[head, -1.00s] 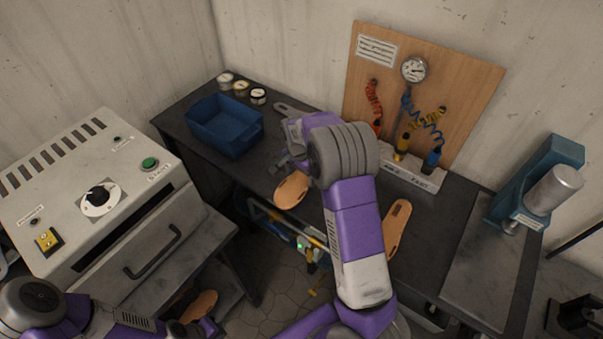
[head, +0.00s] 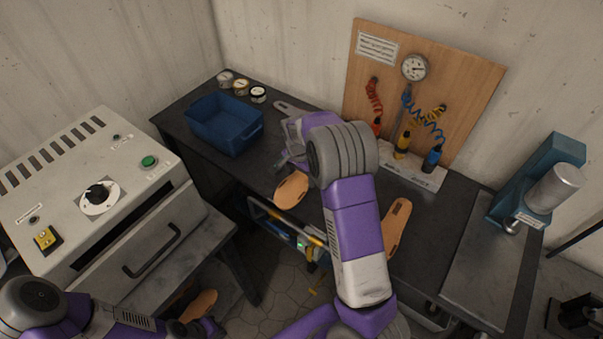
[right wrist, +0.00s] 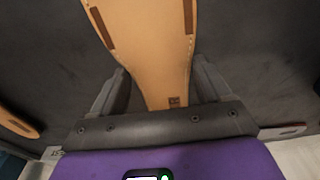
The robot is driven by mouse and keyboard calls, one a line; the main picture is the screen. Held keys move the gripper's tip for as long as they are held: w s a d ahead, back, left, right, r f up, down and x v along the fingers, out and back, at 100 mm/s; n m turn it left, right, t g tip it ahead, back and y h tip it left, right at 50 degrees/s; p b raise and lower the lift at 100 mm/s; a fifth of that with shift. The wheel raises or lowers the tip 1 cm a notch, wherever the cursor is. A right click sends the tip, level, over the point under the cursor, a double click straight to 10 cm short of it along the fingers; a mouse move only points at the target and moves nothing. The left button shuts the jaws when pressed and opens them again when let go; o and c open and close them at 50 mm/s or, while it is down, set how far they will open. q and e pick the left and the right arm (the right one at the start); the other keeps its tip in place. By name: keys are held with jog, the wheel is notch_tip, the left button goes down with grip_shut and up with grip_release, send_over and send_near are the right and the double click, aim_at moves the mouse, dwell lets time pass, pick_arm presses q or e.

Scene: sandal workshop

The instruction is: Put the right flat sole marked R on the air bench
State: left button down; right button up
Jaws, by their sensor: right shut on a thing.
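My right gripper (head: 290,168) is over the air bench (head: 462,188) and shut on a tan flat sole (head: 291,190). In the right wrist view the sole (right wrist: 158,55) lies between the two fingers (right wrist: 160,92), with brown strips along its edges. A small dark mark shows near its end, too small to read surely. I cannot tell whether the sole touches the bench. Another tan sole (head: 398,222) lies on the bench to the right of my right arm. My left gripper (head: 206,328) is low at the left, close to a tan sole (head: 198,305); its jaws are unclear.
A blue bin (head: 224,124) and several small jars (head: 258,95) stand at the bench's back left. A tool rack (head: 412,176) stands before a wooden board (head: 470,75). A teal press (head: 520,190) is at the right. A grey oven (head: 95,185) stands at the left.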

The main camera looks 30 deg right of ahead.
jog(key=shift+f, duration=0.1)
jog(key=o, duration=0.9)
